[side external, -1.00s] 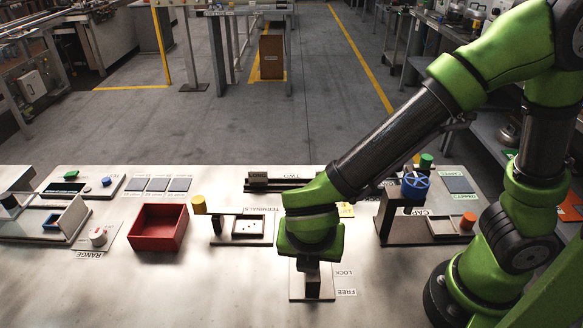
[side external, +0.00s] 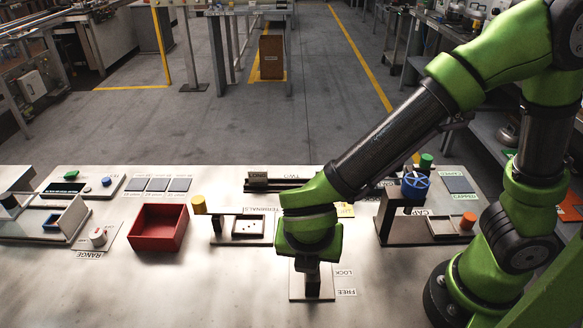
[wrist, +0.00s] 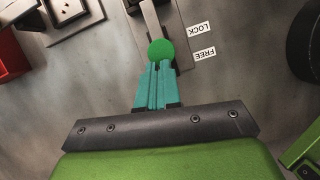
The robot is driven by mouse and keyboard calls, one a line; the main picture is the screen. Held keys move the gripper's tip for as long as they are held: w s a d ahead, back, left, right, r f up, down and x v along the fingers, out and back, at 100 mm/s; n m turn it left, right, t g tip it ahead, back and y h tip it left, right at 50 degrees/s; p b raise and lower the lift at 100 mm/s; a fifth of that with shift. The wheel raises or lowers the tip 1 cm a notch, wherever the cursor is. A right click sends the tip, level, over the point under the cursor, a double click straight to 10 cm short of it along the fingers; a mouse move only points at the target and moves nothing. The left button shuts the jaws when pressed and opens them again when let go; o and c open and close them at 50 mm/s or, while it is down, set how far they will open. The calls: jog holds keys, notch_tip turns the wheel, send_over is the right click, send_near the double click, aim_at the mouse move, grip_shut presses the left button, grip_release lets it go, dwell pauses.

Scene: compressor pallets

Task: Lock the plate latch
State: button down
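The plate latch shows in the wrist view as a pale bar (wrist: 152,18) ending in a round green knob (wrist: 160,52). The knob lies level with the FREE label (wrist: 204,53), with the LOCK label (wrist: 201,30) farther up the picture. My gripper (wrist: 156,68) has its teal fingers side by side, with only a thin gap, and their tips are right at the knob's near edge. I cannot tell whether they touch it. In the side view my gripper (side external: 312,265) hangs over the latch base plate (side external: 298,290), and my wrist hides the knob.
A fixture with a yellow knob (side external: 199,204) and a red bin (side external: 158,228) stand to the left. A fixture with a blue handwheel (side external: 415,184) stands to the right. The bench front left of the latch is clear.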

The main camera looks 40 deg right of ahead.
jog(key=s+a+r+m+g, duration=0.1)
jog(key=s+a+r+m, duration=0.2)
jog(key=a+r, duration=0.6)
jog(key=w+d+f, duration=0.2)
jog(key=d+f, duration=0.5)
jog(key=f, duration=0.2)
jog(key=shift+w+m+h, duration=0.15)
jog(key=shift+m+h, duration=0.15)
